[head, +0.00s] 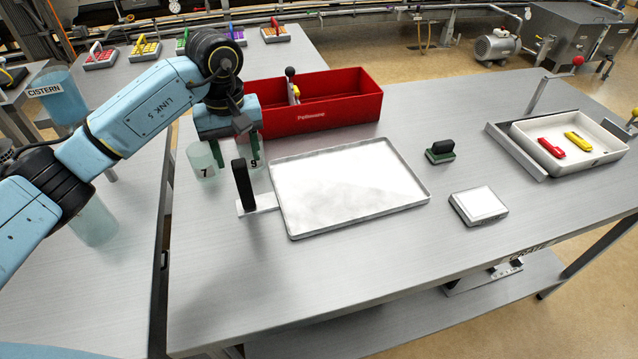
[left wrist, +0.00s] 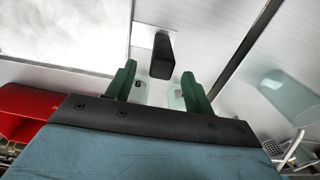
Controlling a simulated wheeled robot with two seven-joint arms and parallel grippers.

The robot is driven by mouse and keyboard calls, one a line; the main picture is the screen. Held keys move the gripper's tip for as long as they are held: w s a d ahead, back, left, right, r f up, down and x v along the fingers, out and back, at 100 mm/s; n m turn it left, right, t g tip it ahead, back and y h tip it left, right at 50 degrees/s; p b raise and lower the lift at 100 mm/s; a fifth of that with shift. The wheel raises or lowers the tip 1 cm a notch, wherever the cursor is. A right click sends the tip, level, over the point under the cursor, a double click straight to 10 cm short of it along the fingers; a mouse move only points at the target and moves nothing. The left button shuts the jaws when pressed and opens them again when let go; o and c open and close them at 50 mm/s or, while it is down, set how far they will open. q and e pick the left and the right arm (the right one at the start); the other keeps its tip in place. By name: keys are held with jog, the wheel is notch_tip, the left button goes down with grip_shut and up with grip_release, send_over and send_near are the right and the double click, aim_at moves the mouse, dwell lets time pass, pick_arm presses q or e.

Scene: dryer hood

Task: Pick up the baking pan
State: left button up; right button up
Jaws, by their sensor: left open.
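The baking pan (head: 360,217) is a shallow metal tray with a whitish inside, flat on the grey table. An upright black handle (head: 242,185) stands on a bracket at its left end. In the left wrist view the pan (left wrist: 62,72) is at the upper left and the handle (left wrist: 162,56) lies just beyond the gap between my fingertips. My left gripper (head: 236,152) has green fingers pointing down behind the handle, open and apart from it. The fingers also show open and empty in the left wrist view (left wrist: 158,82). My right gripper is out of view.
Pale cups marked 7 (head: 203,168) and 9 (head: 254,178) stand close by my left gripper. A red box (head: 340,117) stands behind the pan. A black-topped green block (head: 440,150) and a small scale (head: 479,205) lie to its right.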

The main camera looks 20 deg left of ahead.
aim_at(241, 174)
pick_arm(q)
jog(key=shift+f, duration=0.6)
jog(key=f, duration=0.4)
jog(key=shift+s+f+p, duration=0.1)
jog(key=shift+s+p, duration=0.1)
jog(key=shift+p, duration=0.2)
jog(key=shift+f, duration=0.3)
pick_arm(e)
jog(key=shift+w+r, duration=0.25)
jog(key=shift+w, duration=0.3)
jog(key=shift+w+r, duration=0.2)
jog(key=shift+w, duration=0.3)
pick_arm(q)
grip_shut()
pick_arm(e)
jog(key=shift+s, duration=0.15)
